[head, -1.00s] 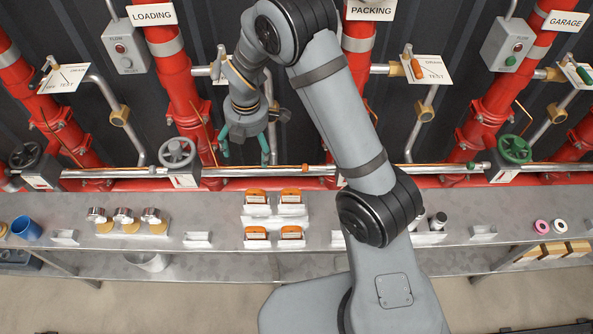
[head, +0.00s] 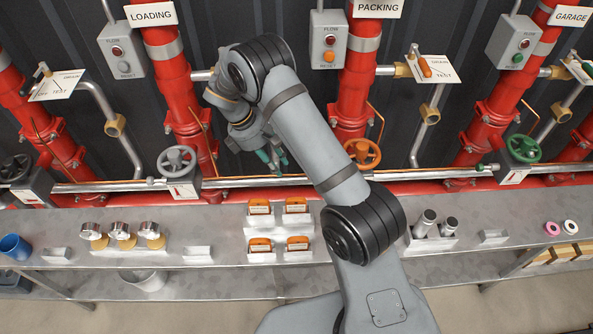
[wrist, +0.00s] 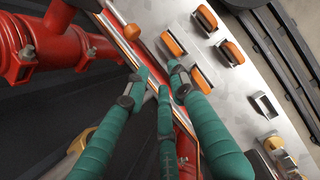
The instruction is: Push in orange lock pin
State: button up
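My gripper (wrist: 160,76) has three teal fingers. Their tips are a little apart, with nothing between them. In the head view my gripper (head: 275,160) is in front of the horizontal pipe, left of the orange handwheel (head: 363,153) under the PACKING sign. In the wrist view a small orange knob (wrist: 131,32), which looks like the lock pin, sits beyond the fingertips, up and left of them. My gripper does not touch it. In the head view my arm hides the pipe left of the orange wheel, so the pin does not show there.
A grey handwheel (head: 176,160) is left of my gripper and a green one (head: 523,148) far right. Red vertical pipes (head: 188,110) stand behind. Below, the metal shelf (head: 220,220) carries several orange-topped items (head: 260,206) in holders, and metal cylinders (head: 424,222).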

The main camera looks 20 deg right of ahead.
jog(key=p+x, duration=0.1)
jog(key=x, duration=0.4)
jog(key=shift+d+f, duration=0.1)
jog(key=shift+f, duration=0.15)
jog(key=c, duration=0.4)
jog(key=d+p, duration=0.2)
jog(key=d, duration=0.1)
jog(key=shift+s+d+r, duration=0.1)
jog(key=shift+s+r, duration=0.05)
jog(key=shift+s, duration=0.2)
grip_shut()
jog(key=shift+d, duration=0.25)
